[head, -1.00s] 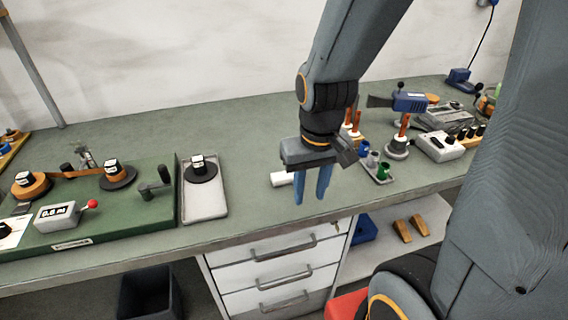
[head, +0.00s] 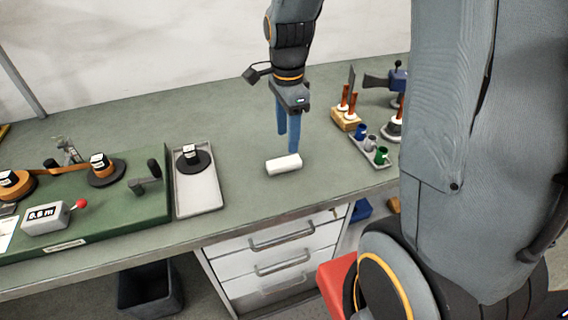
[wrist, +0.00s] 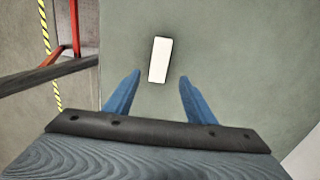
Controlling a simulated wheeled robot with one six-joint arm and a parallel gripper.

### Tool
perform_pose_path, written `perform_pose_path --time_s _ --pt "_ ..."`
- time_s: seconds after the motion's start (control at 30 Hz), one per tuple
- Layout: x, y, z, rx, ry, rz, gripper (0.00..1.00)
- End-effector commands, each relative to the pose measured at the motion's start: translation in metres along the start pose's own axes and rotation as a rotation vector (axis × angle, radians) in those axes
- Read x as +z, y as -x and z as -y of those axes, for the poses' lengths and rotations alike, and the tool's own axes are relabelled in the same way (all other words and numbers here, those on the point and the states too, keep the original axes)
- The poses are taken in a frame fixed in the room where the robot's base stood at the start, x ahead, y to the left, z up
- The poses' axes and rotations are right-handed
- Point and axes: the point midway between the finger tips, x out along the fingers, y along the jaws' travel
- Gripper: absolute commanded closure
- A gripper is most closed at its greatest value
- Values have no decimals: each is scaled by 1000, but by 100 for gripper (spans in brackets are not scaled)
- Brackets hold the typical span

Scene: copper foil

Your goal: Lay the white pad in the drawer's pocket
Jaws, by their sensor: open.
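The white pad (head: 284,164) is a small white block lying flat on the green bench top, near its front edge. In the wrist view the pad (wrist: 160,60) lies just beyond and between the two blue fingers. My gripper (head: 288,146) is open and empty, above and just behind the pad in the head view; it also shows in the wrist view (wrist: 160,80). The drawer unit (head: 275,260) under the bench has several white drawers with grey handles, all looking shut. The pocket is not visible.
A grey tray (head: 212,199) with a black spool stands left of the pad, beside a green winding board (head: 120,217). Small coloured cups (head: 371,145) and a wooden block with rods (head: 347,121) stand to the right. Bare bench surrounds the pad.

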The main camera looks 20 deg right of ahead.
Motion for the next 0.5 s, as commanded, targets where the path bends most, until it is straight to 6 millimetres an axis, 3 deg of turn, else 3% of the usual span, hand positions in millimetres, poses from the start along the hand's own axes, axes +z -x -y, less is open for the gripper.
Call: perform_pose_path --time_s 0.5 --pt "2 -39 -1 6 -35 0 50"
